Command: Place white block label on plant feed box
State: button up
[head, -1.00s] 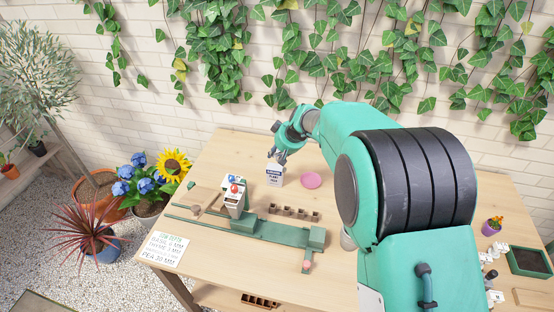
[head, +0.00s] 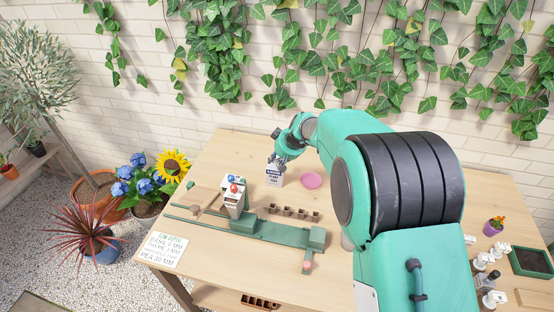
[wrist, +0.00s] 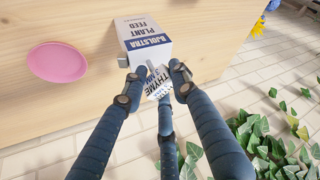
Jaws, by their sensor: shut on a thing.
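The plant feed box (head: 275,177) is a white carton with dark blue print. It stands upright on the table near the wall, and it fills the top middle of the wrist view (wrist: 147,40). My gripper (wrist: 155,80) is at the box's top end, its fingers shut on a small white block label (wrist: 157,88) with dark lettering that reads THYME. The label is tilted and partly hidden by the fingers. It looks very close to the box, but I cannot tell whether it touches. In the head view my gripper (head: 277,160) hides the label.
A pink saucer (head: 312,180) lies beside the box. A green seeding rig (head: 270,233) and a row of brown pots (head: 294,213) are in front. White label blocks (head: 480,263) stand at the right. The ivy-covered wall (head: 230,100) is close behind.

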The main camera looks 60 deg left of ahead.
jog(key=shift+f, duration=0.15)
jog(key=o, duration=0.9)
jog(key=shift+r, duration=0.3)
jog(key=p+v, duration=0.2)
jog(key=v, duration=0.9)
jog(key=shift+d+r, duration=0.3)
jog(key=shift+d, duration=0.05)
